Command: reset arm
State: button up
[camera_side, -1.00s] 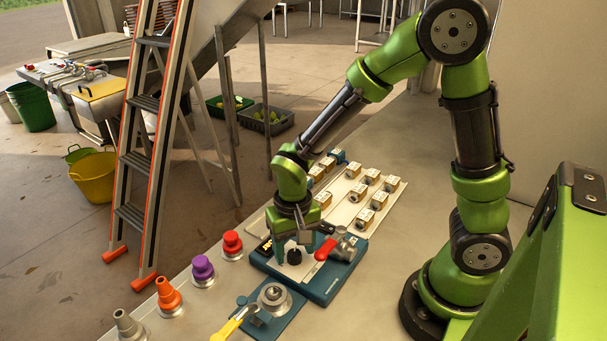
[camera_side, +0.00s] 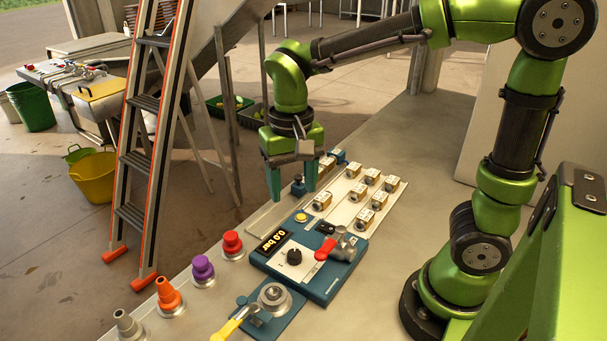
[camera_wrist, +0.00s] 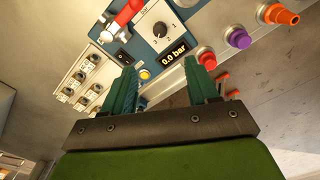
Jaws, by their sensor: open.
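My gripper (camera_side: 291,182) is open and empty, its teal fingers pointing down above the far part of the bench, behind the blue control panel (camera_side: 330,281). In the wrist view my gripper (camera_wrist: 163,90) shows its two fingers apart with nothing between them. The panel carries a display (camera_side: 272,242) reading 0.0 bar, a black knob (camera_side: 294,257), a yellow button (camera_side: 301,217) and a red-handled valve (camera_side: 325,249). The panel also shows in the wrist view, with its display (camera_wrist: 174,53) and knob (camera_wrist: 160,29).
White racks (camera_side: 345,214) with several brass-coloured fittings stand beside and below my gripper. Red (camera_side: 232,243), purple (camera_side: 203,268), orange (camera_side: 168,294) and grey (camera_side: 127,324) fittings line the bench's left edge. A yellow-handled clamp (camera_side: 230,325) is in front.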

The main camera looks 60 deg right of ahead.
jog(key=s+d+r+n+t+y, duration=0.2)
jog(key=s+d+r+t, duration=0.1)
jog(key=s+t, duration=0.3)
jog(key=shift+s+d+r+t, duration=0.25)
jog(key=shift+s+r+t, duration=0.1)
jog(key=shift+r+t, duration=0.2)
jog(key=shift+c, duration=0.2)
